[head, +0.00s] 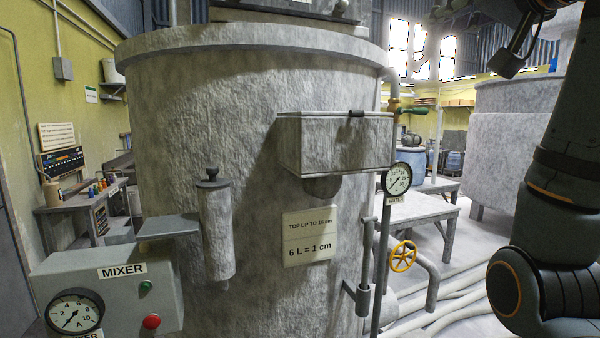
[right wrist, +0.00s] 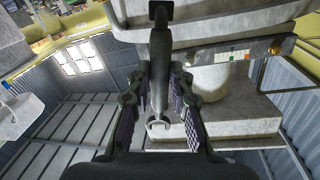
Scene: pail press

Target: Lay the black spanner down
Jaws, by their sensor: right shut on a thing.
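The black spanner (right wrist: 159,58) is between the fingers of my right gripper (right wrist: 159,78) in the right wrist view. Its shaft runs lengthwise through the jaws, with a dark squared end at the top and an open-jawed end nearer the palm. In the head view, my right gripper (head: 537,6) is high at the upper right, partly cut off by the top edge. A dark block-like end of the spanner (head: 507,64) hangs out below it, held in the air. My right gripper is shut on the spanner. My left gripper is not in view.
A large grey vat (head: 270,75) fills the middle, with a lidded box (head: 336,142) on its front. A gauge (head: 397,179) and yellow valve wheel (head: 403,256) stand to its right. A mixer control box (head: 110,290) is at lower left. A pale table (head: 420,207) stands behind.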

